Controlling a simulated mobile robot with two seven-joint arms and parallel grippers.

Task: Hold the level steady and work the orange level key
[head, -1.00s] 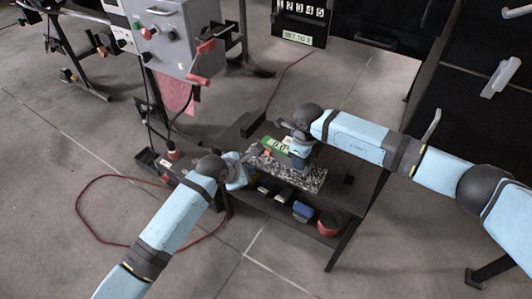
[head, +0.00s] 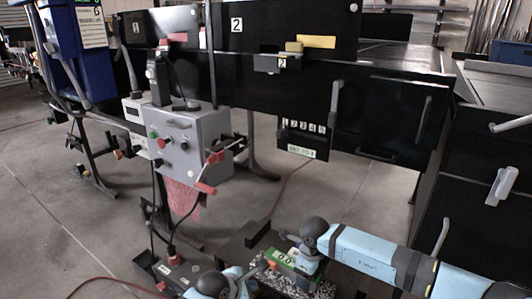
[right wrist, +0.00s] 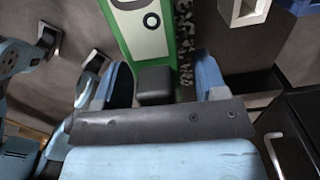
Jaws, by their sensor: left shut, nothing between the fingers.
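The green level (head: 288,262) with its pale display lies on a speckled black-and-white slab (head: 318,288) at the bottom of the head view. A small orange key (head: 272,266) shows at its left end. My left gripper (head: 254,268) is shut and empty, its tips close beside the key; contact cannot be told. My right gripper (head: 300,248) is over the level. In the right wrist view the green level (right wrist: 143,30) runs between the right fingers (right wrist: 163,82), which stand apart, with a gap visible beside the right finger.
A grey control box (head: 190,145) with buttons and red levers stands behind on the left. A black conveyor front with a numbered plate (head: 303,138) spans the back. Black cabinets are at the right. Open floor lies at the left.

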